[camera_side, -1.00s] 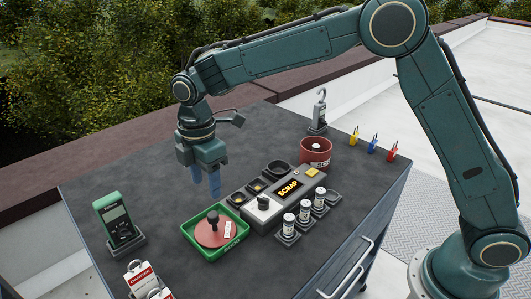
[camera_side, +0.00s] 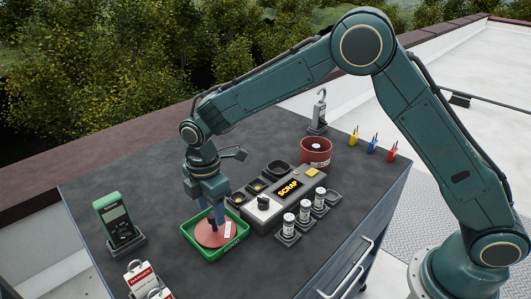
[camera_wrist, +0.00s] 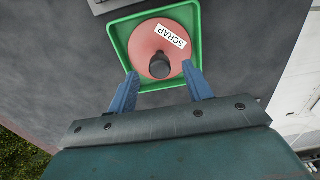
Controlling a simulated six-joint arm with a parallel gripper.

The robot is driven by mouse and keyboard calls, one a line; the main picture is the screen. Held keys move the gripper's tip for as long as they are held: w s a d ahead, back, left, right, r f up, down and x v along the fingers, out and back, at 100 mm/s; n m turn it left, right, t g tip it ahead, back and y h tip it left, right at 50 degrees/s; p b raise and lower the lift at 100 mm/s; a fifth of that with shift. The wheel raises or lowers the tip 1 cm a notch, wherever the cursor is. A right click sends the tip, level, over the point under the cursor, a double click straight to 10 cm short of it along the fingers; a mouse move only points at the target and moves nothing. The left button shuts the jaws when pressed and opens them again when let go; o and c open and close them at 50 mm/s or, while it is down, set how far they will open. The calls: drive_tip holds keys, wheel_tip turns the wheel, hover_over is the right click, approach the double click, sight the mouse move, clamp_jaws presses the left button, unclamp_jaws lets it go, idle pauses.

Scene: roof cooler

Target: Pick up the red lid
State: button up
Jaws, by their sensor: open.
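The red lid (camera_side: 213,236) lies in the green tray (camera_side: 209,258) on the dark table. It is a round disc with a dark upright knob (camera_wrist: 160,66) at its middle and a white label reading SCRAP (camera_wrist: 171,36). My gripper (camera_side: 213,221) is just above the lid, around or close to the knob in the side view. In the wrist view, the two blue fingers of my gripper (camera_wrist: 161,85) are spread apart, one to each side and a little short of the knob. Nothing is held. The fingers partly hide the knob in the side view.
A red pot (camera_side: 315,150) stands behind. A green meter (camera_side: 116,219) stands at the left.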

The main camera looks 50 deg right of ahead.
sight(212, 214)
drive_tip(key=shift+d+f, duration=0.1)
drive_tip(key=shift+f, duration=2.2)
drive_tip(key=shift+c, duration=0.4)
drive_tip(key=c, duration=1)
